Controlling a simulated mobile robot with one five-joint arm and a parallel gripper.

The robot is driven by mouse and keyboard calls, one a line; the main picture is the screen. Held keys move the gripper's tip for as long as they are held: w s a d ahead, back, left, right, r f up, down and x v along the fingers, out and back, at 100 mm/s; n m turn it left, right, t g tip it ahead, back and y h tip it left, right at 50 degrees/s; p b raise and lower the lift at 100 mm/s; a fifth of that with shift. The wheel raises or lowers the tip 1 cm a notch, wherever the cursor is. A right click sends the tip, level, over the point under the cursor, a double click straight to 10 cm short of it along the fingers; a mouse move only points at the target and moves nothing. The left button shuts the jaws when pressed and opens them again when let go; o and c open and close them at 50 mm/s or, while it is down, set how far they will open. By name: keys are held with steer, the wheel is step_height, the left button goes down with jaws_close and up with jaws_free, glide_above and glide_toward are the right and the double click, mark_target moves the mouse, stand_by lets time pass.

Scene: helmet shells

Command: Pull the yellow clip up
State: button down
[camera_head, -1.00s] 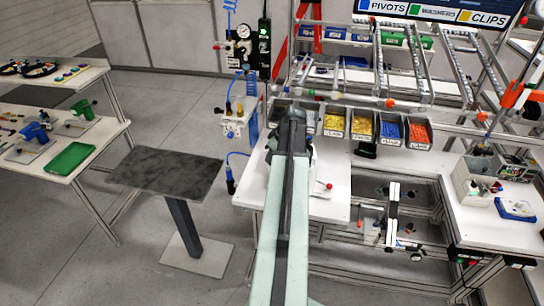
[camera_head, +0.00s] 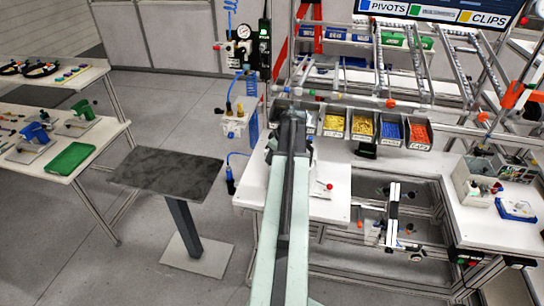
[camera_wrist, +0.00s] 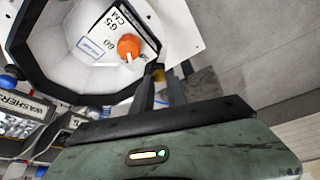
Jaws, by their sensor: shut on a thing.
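The yellow clip (camera_wrist: 158,75) shows as a small yellow patch at the fingertips in the wrist view, beside the dark rim of a helmet shell (camera_wrist: 38,62). My gripper (camera_wrist: 168,76) is shut on it, and the fingers hide most of the clip. The shell's inside is white, with an orange knob (camera_wrist: 128,47) and a printed size label (camera_wrist: 108,25). How far up the clip stands cannot be told. In the head view my arm reaches over the white bench (camera_head: 328,205); the gripper and clip cannot be made out there.
Small-parts bins with yellow (camera_head: 362,126), blue (camera_head: 391,131) and orange (camera_head: 419,134) contents line the back of the bench. A washers bin (camera_wrist: 22,110) shows at left in the wrist view. A dark-topped stand (camera_head: 168,178) is left of the bench.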

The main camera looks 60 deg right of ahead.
stand_by(0.3)
steer(key=shift+r+p, duration=0.75)
steer(key=shift+f, duration=0.15)
steer(key=c, duration=1.3)
jaws_free()
steer(key=p+v, duration=0.7)
steer(key=shift+s+r, duration=0.1)
steer(key=shift+r, duration=0.3)
